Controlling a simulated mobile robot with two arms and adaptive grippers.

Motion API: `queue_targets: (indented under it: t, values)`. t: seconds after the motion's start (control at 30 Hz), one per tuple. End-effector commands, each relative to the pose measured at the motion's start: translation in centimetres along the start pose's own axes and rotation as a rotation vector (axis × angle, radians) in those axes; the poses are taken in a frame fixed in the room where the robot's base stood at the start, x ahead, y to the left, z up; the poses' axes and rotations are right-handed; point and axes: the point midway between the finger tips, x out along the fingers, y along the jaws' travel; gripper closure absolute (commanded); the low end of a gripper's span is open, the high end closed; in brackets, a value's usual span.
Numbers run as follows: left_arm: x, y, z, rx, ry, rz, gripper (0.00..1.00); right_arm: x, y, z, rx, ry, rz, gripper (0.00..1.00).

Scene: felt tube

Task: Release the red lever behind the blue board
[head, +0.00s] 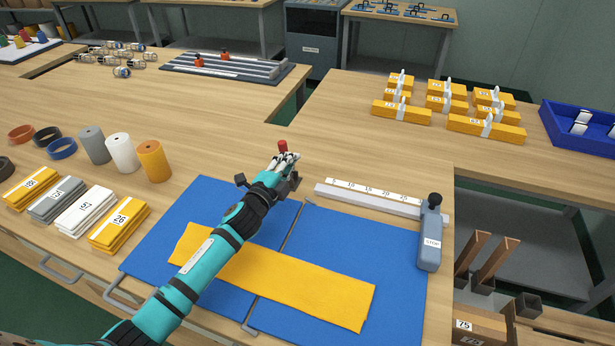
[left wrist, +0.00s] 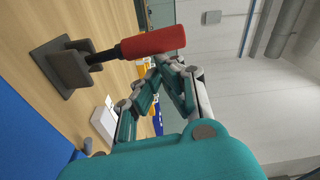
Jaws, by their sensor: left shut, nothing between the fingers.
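The red lever (head: 283,146) shows just behind the back edge of the blue board (head: 345,228), its lower part hidden by my left gripper (head: 285,160). In the left wrist view the lever's red grip (left wrist: 152,43) sits on a black rod that stands out from a dark base plate (left wrist: 50,70) on the table. My left gripper also shows there (left wrist: 168,72), shut and empty beside the red grip; whether they touch I cannot tell. A yellow felt strip (head: 310,287) lies flat across both board halves, partly covered by my left arm. My right gripper is not in view.
A ruler (head: 365,195) lies behind the board, and a grey stop block (head: 430,240) with a black knob stands at its right end. Felt rolls (head: 153,161) and folded felts (head: 118,225) stand at left. The table behind the lever is clear.

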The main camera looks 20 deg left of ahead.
Motion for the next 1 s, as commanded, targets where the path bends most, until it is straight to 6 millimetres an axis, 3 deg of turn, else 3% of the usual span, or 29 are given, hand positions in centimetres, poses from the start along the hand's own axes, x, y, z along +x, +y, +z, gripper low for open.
queue_targets:
  t: [0.5,1.0]
  values:
    - [-0.3,-0.6,3.4,-0.386,-0.003,-0.039,1.00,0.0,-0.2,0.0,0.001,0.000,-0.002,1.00]
    - [-0.5,-0.5,4.2,-0.489,-0.001,-0.050,1.00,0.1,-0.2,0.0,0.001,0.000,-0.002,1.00]
